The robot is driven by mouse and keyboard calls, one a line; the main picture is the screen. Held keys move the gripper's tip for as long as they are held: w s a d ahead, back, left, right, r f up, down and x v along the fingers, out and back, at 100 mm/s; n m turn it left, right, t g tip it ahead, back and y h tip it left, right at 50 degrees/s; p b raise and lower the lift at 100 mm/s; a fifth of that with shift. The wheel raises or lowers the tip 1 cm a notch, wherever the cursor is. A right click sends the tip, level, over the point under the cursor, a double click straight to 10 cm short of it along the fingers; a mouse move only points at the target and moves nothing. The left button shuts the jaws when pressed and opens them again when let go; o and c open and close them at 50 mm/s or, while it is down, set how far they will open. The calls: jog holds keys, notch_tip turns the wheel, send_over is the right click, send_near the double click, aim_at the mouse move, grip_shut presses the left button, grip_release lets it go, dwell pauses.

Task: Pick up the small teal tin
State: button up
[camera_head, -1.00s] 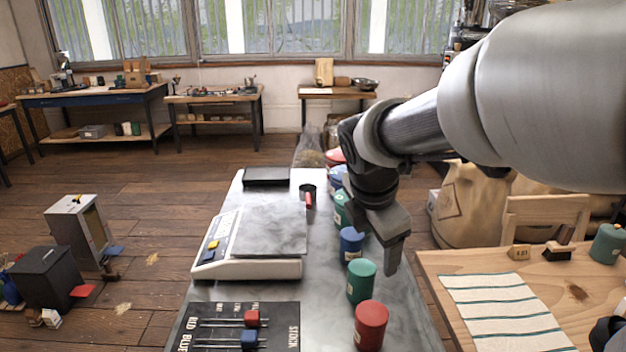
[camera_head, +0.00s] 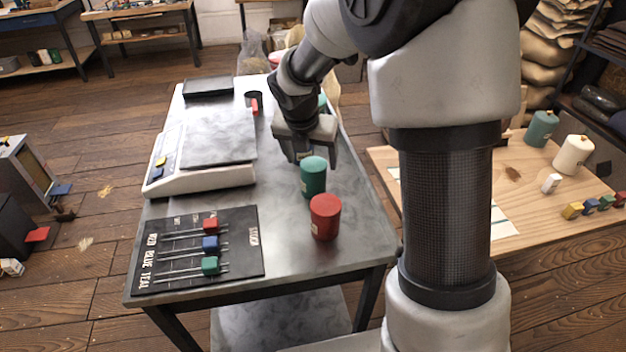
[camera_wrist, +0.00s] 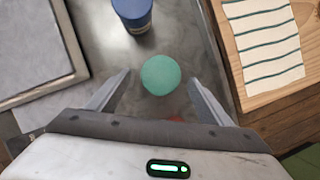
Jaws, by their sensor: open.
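A teal tin (camera_head: 313,178) stands upright on the metal cart, between a red tin (camera_head: 325,217) in front and a blue tin behind. The blue tin shows in the wrist view (camera_wrist: 133,14) and is hidden by my gripper in the head view. My gripper (camera_head: 307,152) is open and empty, pointing down just behind and above the teal tin in the head view. In the wrist view the round teal lid (camera_wrist: 160,75) appears between my two spread fingers, with a gap on both sides. Another teal tin (camera_head: 322,101) farther back is mostly hidden by my arm.
A scale (camera_head: 215,140) and a black stock board (camera_head: 195,250) with sliders occupy the cart's left side. A wooden table (camera_head: 470,165) at right holds a striped cloth (camera_wrist: 264,40), another teal tin (camera_head: 541,129), a cream tin (camera_head: 573,155) and small blocks.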

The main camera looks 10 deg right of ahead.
aim_at(313, 166)
jog(key=x, duration=0.1)
jog(key=b+x, duration=0.1)
jog(key=x, duration=0.3)
jog(key=shift+s+a+f, duration=0.1)
jog(key=shift+s+f, duration=0.15)
jog(key=shift+s, duration=0.05)
jog(key=shift+w+f, duration=0.25)
jog(key=shift+f, duration=0.15)
jog(key=shift+c, duration=0.5)
jog(key=shift+r, duration=0.2)
jog(key=c, duration=1.3)
